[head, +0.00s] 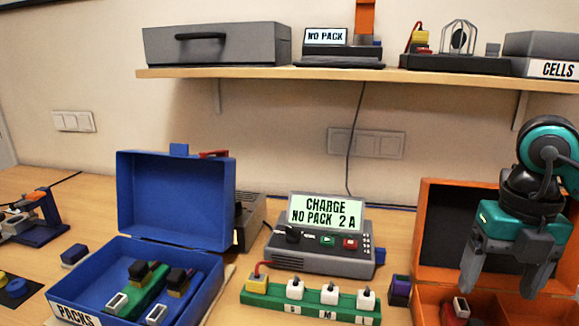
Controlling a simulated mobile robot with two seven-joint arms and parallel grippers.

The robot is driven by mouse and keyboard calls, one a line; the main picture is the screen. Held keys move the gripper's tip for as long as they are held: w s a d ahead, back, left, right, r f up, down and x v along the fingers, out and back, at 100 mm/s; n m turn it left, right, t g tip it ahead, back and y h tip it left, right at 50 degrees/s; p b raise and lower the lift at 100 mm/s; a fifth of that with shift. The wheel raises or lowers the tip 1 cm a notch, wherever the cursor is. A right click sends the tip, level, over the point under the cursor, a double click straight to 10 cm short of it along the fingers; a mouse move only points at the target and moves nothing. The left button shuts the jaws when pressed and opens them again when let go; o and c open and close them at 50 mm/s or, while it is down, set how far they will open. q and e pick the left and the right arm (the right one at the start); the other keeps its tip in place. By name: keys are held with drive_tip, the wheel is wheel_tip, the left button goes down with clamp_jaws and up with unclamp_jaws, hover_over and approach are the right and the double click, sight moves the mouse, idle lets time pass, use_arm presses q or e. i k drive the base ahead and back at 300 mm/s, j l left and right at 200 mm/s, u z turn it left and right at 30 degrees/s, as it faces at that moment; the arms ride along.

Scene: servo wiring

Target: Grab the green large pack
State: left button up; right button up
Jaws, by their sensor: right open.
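A green pack (146,291) lies in the open blue box (65,296) labelled PACKS, at the lower left. My right gripper (500,288) is open and empty, fingers pointing down, in front of the open orange box at the right. It is far to the right of the green pack. My left gripper is not in view.
A charger (322,258) reading "CHARGE NO PACK 2 A" stands mid-table. In front is a green strip (308,305) with several plugs. The orange box (425,250) has its lid up. The blue box's raised lid (176,203) stands behind the packs. A shelf (340,76) runs above.

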sight(129, 304)
drive_tip(key=k, duration=0.95)
